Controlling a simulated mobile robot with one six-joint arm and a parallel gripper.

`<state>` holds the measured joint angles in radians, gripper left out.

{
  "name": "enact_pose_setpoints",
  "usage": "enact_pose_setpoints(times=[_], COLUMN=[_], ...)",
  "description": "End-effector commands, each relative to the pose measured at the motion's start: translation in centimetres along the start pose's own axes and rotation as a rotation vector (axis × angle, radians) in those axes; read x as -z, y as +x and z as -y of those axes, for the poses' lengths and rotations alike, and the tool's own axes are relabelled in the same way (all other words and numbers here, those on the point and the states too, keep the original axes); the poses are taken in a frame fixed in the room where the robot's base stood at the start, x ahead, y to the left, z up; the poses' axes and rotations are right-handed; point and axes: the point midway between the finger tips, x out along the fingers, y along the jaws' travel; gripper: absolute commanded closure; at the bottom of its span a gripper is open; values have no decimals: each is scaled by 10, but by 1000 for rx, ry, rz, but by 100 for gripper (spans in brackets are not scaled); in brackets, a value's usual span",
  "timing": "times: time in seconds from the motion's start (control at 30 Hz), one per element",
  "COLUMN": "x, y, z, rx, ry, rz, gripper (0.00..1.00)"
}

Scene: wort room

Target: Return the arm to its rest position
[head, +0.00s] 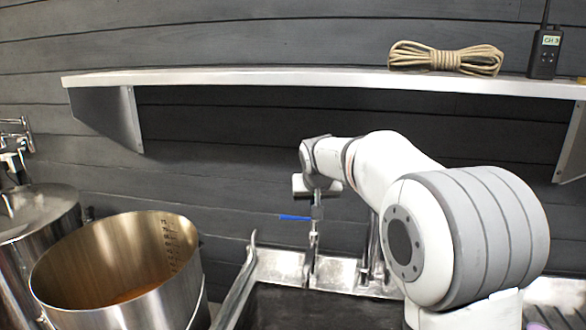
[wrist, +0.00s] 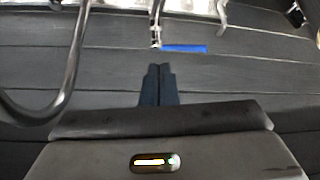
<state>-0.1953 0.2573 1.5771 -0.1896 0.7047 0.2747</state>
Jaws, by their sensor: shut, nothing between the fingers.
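My arm reaches across the right half of the head view, with its far end above the back of the sink. My gripper (wrist: 158,72) shows in the wrist view with its two dark fingers together and nothing between them. In the head view the fingers are not clearly seen. A blue-handled valve (head: 295,218) on a metal pipe stands close by the gripper end in the head view. Its blue lever (wrist: 184,48) lies just beyond the fingertips in the wrist view. I cannot tell how far apart they are in depth.
A large steel pot (head: 75,262) with some brown liquid stands at left, beside a lidded steel vessel (head: 40,210). A curved metal pipe (wrist: 70,75) is near the gripper. A wall shelf (head: 300,77) above holds coiled rope (head: 445,58) and a radio (head: 544,52). The dark sink basin (head: 310,308) is below.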

Motion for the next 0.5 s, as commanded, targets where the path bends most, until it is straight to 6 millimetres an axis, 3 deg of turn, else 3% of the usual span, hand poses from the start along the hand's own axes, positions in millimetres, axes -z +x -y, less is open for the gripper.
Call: enact_pose_setpoints(times=[0.03, 0.2, 0.5], x=[-20, -96, -252], y=[-20, -68, -130], z=[-14, -46, -79], rx=[-5, -13, -7], ry=[5, 9, 17], rz=[20, 101, 237], gripper=[100, 100, 100])
